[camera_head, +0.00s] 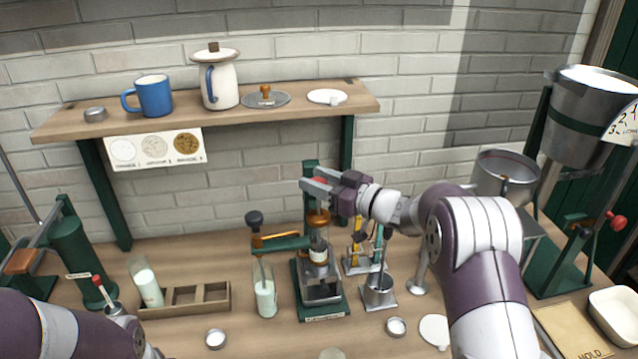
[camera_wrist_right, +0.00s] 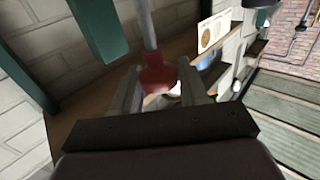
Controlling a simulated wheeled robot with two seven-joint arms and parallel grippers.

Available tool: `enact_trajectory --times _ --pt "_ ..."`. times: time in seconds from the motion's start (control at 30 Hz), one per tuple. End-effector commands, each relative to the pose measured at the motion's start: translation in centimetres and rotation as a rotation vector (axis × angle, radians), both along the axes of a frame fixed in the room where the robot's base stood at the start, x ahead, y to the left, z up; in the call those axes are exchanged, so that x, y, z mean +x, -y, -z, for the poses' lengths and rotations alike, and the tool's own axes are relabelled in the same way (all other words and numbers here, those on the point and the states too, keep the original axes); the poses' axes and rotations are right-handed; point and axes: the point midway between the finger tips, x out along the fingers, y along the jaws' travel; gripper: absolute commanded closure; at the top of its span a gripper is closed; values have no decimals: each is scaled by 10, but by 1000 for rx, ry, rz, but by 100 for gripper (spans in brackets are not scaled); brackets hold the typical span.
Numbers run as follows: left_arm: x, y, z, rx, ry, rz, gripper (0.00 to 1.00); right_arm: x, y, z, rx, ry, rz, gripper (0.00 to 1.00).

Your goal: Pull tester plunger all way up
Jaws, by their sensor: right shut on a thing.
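The tester (camera_head: 320,285) stands at the middle of the bench, with a dark metal base, a clear tube and a green post behind. My right gripper (camera_head: 318,186) is above the tube, shut on the red plunger knob (camera_head: 320,181). In the right wrist view the red knob (camera_wrist_right: 156,78) sits between the two fingers of my right gripper (camera_wrist_right: 158,85), and a grey rod (camera_wrist_right: 147,25) runs from it. The fingers partly hide the knob in the head view. My left arm shows at the lower left; its gripper is out of view.
A wall shelf (camera_head: 215,112) with a blue mug (camera_head: 151,96) and a white jug (camera_head: 219,83) is behind. Left of the tester are a milk-filled glass (camera_head: 265,298) and a wooden rack (camera_head: 186,308).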

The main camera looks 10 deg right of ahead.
Motion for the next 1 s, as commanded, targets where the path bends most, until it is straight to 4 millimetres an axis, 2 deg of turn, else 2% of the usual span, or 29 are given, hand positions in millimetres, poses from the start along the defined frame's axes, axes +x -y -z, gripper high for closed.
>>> enact_trajectory --times 0.03,0.13,0.47,0.5,0.53,0.83,1.0 --pt "0 0 -19 0 0 0 38 1 0 -25 0 8 1 100" --pt "0 0 -31 0 1 0 38 1 0 -43 1 9 0 100" --pt "0 0 -29 0 0 0 38 1 0 -44 2 13 1 100" --pt "0 0 -29 0 0 0 38 1 0 -44 2 13 1 43" --pt "0 0 -29 0 0 0 38 1 0 -44 2 13 1 38" --pt "0 0 -28 0 0 0 38 -1 2 -41 1 8 1 38" --pt "0 0 -16 0 0 0 38 -22 24 -38 0 8 6 38"
